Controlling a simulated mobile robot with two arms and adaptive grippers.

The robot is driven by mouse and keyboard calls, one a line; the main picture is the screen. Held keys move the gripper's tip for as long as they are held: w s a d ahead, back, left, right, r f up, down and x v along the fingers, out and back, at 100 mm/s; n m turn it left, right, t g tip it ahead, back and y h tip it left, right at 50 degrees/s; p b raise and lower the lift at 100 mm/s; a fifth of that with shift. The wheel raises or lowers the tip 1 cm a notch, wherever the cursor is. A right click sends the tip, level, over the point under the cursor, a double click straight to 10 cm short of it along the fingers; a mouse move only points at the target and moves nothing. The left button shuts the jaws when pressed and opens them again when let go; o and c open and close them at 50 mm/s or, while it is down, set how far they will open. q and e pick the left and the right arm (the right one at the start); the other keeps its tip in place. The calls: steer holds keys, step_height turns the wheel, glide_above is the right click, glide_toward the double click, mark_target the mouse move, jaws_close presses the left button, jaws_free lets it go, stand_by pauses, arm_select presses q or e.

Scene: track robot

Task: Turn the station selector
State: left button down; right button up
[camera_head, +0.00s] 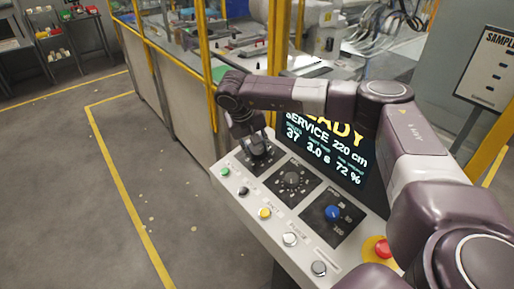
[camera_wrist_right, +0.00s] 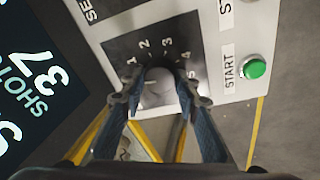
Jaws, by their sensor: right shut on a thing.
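The station selector (camera_wrist_right: 157,90) is a grey knob on a dark plate with numbers around it, in the middle of the right wrist view. In the head view its dark plate (camera_head: 268,164) is at the console's far left end, and the knob is mostly hidden by my gripper. My right gripper (camera_head: 257,146) reaches down onto the knob. In the right wrist view its two blue-grey fingers (camera_wrist_right: 158,96) stand on either side of the knob, shut on it. My left gripper is not in view.
The console (camera_head: 250,200) carries a black knob (camera_head: 292,180), a blue knob (camera_head: 333,212), several push buttons and a red stop button (camera_head: 383,248). A green START button (camera_wrist_right: 255,68) is close to the selector. A lit screen (camera_head: 325,145) stands behind. Open floor lies left.

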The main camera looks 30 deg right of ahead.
steer(key=shift+r+n, duration=0.15)
steer(key=shift+n, duration=0.75)
steer(key=o, duration=1.2)
steer(key=shift+c, duration=0.2)
steer(key=v, duration=1.2)
steer(key=shift+d, duration=0.2)
steer(key=shift+s, duration=0.15)
